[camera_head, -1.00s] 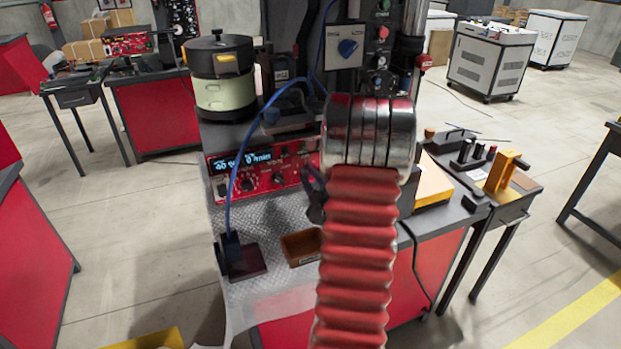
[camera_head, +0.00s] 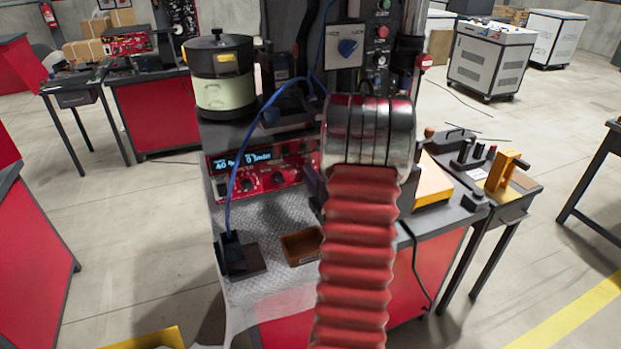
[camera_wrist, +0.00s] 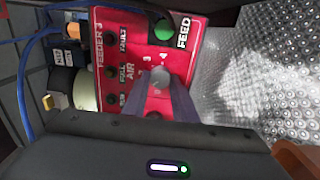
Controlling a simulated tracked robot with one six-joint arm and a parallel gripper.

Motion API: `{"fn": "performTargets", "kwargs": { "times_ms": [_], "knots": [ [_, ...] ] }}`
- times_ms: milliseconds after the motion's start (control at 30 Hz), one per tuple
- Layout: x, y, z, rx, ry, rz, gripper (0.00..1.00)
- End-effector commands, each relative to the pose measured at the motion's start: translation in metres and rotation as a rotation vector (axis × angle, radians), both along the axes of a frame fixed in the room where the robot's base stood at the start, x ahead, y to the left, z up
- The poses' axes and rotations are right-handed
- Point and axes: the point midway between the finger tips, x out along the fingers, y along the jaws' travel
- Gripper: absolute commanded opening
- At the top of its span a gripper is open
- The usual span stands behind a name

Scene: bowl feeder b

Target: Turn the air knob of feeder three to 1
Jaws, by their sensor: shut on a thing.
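The red control panel (camera_head: 285,178) of the feeder stands at the back of the worktop, with a lit blue display (camera_head: 243,160) on its face. My gripper (camera_wrist: 160,90) is shut on this knob, one finger on each side. The knob's pointer is not clear. In the head view my arm hides the knob and most of the gripper.
A green button (camera_wrist: 163,30) is close to the fingers. A bowl feeder (camera_head: 222,75), a blue cable (camera_head: 236,170) and a brown bin (camera_head: 300,246) are left of my arm. The worktop (camera_head: 265,290) is clear in front.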

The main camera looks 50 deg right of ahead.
Motion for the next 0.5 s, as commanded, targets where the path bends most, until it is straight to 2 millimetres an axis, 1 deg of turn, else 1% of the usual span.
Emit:
{"fn": "performTargets", "kwargs": {
  "times_ms": [33, 267, 300, 500],
  "knots": [
    [0.0002, 0.0038, -0.0052, 0.008, 0.009, 0.006, 0.03],
    [0.0003, 0.0042, -0.0058, 0.009, 0.01, 0.007, 0.03],
    [0.0003, 0.0043, -0.0059, 0.01, 0.009, 0.007, 0.27],
    [0.0003, 0.0029, -0.0041, 0.007, 0.006, 0.004, 0.41]
  ]
}}
